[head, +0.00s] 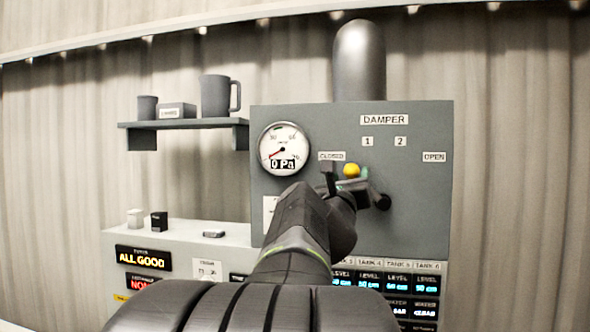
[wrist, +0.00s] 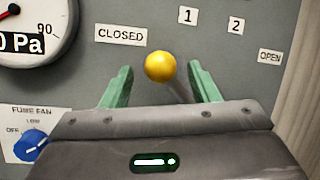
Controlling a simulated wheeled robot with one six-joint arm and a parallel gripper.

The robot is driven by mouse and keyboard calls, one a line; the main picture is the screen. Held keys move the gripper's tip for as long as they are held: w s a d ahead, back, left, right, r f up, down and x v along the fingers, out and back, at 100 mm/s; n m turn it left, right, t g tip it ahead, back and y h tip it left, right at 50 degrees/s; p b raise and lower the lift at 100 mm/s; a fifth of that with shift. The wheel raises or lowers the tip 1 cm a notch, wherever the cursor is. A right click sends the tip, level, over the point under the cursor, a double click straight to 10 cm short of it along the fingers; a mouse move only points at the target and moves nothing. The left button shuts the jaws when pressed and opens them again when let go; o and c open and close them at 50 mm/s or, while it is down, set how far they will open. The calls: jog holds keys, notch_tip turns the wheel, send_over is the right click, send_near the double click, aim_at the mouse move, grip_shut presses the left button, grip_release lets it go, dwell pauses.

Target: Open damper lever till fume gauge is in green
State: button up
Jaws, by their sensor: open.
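The damper lever's yellow knob (head: 351,171) is in front of the grey panel, just right of and below the CLOSED label (head: 331,156). In the wrist view the yellow knob (wrist: 160,67) sits between the two green fingertips of my gripper (wrist: 159,84), with a gap on each side. My gripper (head: 345,176) is open around the knob. The lever's grey shaft (wrist: 178,92) runs down right from the knob and is partly hidden by my gripper. The round fume gauge (head: 284,148) reads 0 Pa, its needle pointing lower left; no green band is clear.
Labels 1 and 2 and OPEN (head: 434,157) lie to the right on the panel (head: 420,210). A blue fume fan knob (wrist: 33,145) is at lower left in the wrist view. A shelf (head: 185,124) with mugs is at left. A ledge (head: 180,230) below holds small items.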

jog(key=shift+x, duration=1.05)
grip_shut()
